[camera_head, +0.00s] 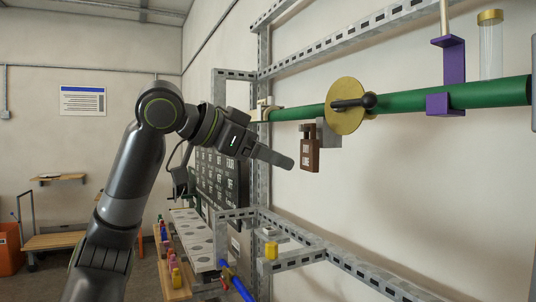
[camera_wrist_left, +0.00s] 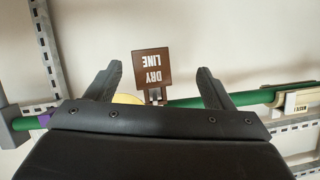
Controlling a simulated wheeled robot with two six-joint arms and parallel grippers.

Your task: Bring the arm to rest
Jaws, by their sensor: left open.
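My left arm (camera_head: 125,190) comes in from the lower left in the head view and bends over to the right. Its left gripper (camera_head: 285,162) is open and empty, near the wall frame, and appears left of the brown DRY LINE tag (camera_head: 310,155). In the left wrist view the two fingers of the gripper (camera_wrist_left: 156,80) stand wide apart. The brown tag (camera_wrist_left: 152,66) shows between them, upside down, beyond the fingertips. Nothing is seen between the finger pads. My right gripper is not in view.
A green pipe (camera_head: 440,98) runs along the wall, with a brass disc (camera_head: 346,106) and a purple bracket (camera_head: 453,62). A perforated metal frame (camera_head: 264,190) stands beside the arm. A black board (camera_head: 215,172) and a shelf with colored items lie behind. Open floor shows at the left.

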